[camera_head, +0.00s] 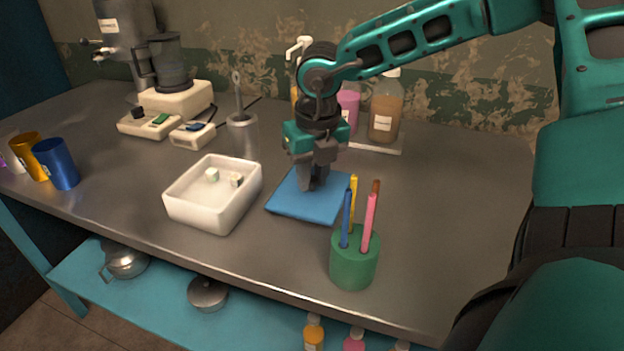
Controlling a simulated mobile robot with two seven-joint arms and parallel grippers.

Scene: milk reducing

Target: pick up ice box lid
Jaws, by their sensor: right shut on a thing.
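The ice box lid (300,207) is a flat blue square on the grey metal counter, just right of the white ice box. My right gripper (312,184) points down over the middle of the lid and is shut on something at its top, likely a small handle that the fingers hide. The lid looks flat and I cannot tell whether it is clear of the counter. The ice box (200,211) is an open white tub with a couple of small pale cubes inside. My left gripper is not in view.
A green holder (354,262) with colored sticks stands close in front of the lid. A metal cup (242,136) with a utensil and bottles (385,108) on a tray stand behind. Blue (56,164) and gold cups are far left. The counter right of the lid is clear.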

